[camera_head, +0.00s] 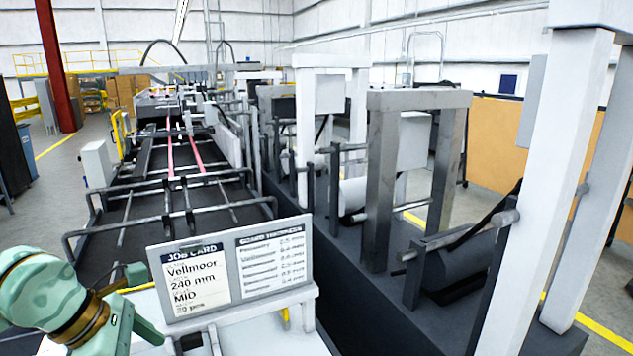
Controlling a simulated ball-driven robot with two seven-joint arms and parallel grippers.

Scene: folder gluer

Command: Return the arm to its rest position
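My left arm comes in at the bottom left corner, pale green with a dark and brass-coloured wrist. Its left gripper (142,303) is just left of the job card stand. Its two green fingers are spread apart, with nothing seen between them. My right gripper and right arm are not in view. The job card (195,281) reads Vellmoor, 240 mm, MID, 20 pcs. It stands on a tilted grey board beside a second printed sheet (271,264) headed board thickness, its small lines hard to read.
The white stand top (265,335) is close to my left gripper. Behind it the folder gluer's dark belt bed (130,230) with metal rails runs away from me. Grey frames (381,190) and rollers stand on the right. Open floor (60,190) shows at the left.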

